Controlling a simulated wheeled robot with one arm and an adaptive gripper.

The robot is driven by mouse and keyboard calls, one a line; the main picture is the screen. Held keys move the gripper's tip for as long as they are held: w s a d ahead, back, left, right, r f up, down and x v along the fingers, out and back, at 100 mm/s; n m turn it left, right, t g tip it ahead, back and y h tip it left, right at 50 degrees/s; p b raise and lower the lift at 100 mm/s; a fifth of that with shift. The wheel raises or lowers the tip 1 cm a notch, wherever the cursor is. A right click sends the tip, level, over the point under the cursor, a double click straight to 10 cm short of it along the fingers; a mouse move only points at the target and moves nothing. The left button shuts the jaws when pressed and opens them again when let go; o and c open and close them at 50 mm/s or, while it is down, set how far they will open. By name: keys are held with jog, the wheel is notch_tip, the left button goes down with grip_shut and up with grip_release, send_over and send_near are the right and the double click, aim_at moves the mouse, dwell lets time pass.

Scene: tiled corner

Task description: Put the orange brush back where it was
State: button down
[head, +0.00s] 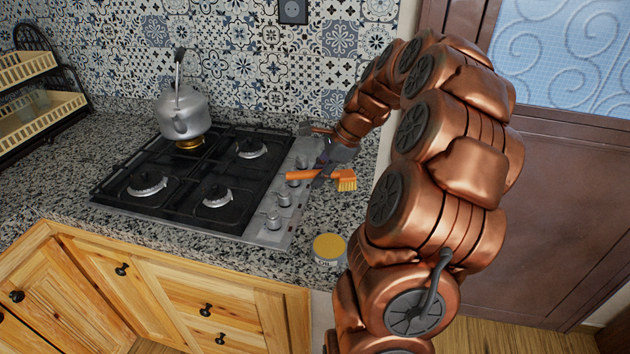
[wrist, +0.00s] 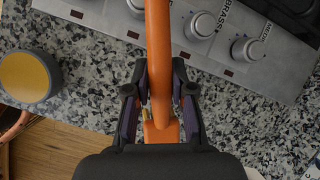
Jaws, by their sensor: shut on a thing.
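The orange brush (head: 304,175) is held in my gripper (head: 324,174), above the counter by the right edge of the stove. Its pale bristle head (head: 347,181) points right in the head view. In the wrist view the orange handle (wrist: 160,70) runs upright between the two dark fingers of my gripper (wrist: 160,88), which are shut on it. The bristles are mostly hidden there behind the dark wrist body.
A gas stove (head: 215,190) with a row of knobs sits in the granite counter (head: 175,244). A kettle (head: 183,112) stands on its back burner. A yellow-lidded tin (head: 329,247) stands near the front edge. A two-tier rack (head: 40,122) is at left.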

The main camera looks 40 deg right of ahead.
jog(key=shift+w+a+f, duration=0.1)
jog(key=shift+w+f, duration=0.05)
jog(key=shift+w, duration=0.55)
jog(key=shift+f+p, duration=0.65)
jog(key=shift+f, duration=1)
jog(key=c, duration=1)
grip_release()
jog(key=shift+s, duration=0.1)
jog(key=b+v, duration=0.2)
jog(key=v, duration=1)
